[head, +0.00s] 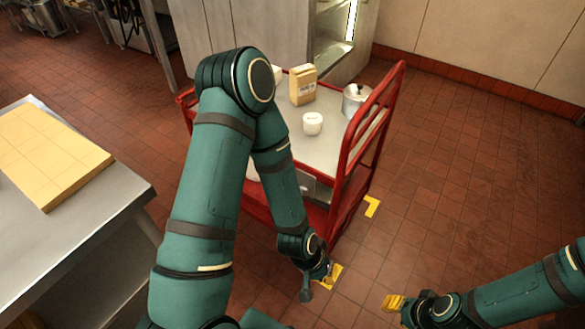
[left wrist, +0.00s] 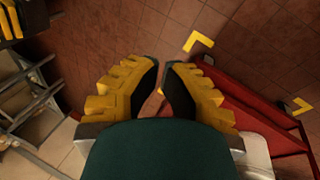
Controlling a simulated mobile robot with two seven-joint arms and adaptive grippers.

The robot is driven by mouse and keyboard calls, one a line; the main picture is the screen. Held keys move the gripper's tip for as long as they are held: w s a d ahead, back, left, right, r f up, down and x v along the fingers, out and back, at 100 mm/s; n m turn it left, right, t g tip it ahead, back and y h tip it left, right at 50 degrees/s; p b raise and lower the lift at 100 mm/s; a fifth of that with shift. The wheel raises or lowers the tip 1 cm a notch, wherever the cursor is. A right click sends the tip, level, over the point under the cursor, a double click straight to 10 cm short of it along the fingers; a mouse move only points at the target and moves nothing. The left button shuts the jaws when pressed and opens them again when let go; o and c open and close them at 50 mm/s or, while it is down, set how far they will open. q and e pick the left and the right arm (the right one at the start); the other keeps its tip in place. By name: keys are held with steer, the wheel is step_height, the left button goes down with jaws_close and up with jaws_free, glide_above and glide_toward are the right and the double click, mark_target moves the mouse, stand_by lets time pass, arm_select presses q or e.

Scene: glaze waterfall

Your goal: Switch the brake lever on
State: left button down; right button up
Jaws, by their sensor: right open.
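The red cart (head: 350,165) stands mid-view in the head view, and its red frame (left wrist: 262,105) fills the right of the left wrist view. I cannot make out a brake lever; the near lower corner of the cart is partly hidden by my left arm. My left gripper (head: 328,275) is low beside that corner, over a yellow floor mark. In the left wrist view its yellow fingers (left wrist: 164,70) are apart with nothing seen between them but floor. My right gripper (head: 392,303) is open and empty over bare floor, right of the cart.
The cart carries a white cup (head: 312,123), a paper bag (head: 303,85) and a metal pot (head: 356,99). Yellow corner marks (head: 372,206) lie on the floor around it. A steel table (head: 110,205) with a tan board (head: 50,155) stands left. The tiled floor at right is clear.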

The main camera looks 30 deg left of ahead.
arm_select(q)
steer(key=shift+s, duration=0.2)
steer(key=w+a+r+m+p, duration=0.1)
steer(key=w+a+r+m, duration=0.1)
steer(key=w+m, duration=0.4)
steer(key=w+a+r+m+p, duration=0.1)
steer(key=w+a+m+p, duration=0.15)
steer(key=w+m, duration=0.35)
steer(key=w+a+r+m+y, duration=0.2)
steer(key=w+a+m, duration=0.3)
steer(key=a, duration=0.4)
steer(key=w+a+r+m+y+p, duration=0.1)
steer(key=w+a+r+m, duration=0.4)
steer(key=a, duration=0.5)
steer(key=shift+w+a+r+y, duration=0.15)
steer(key=shift+w+r+y, duration=0.1)
steer(key=shift+w+y, duration=0.8)
steer(key=shift+w+h, duration=0.1)
steer(key=shift+h, duration=0.15)
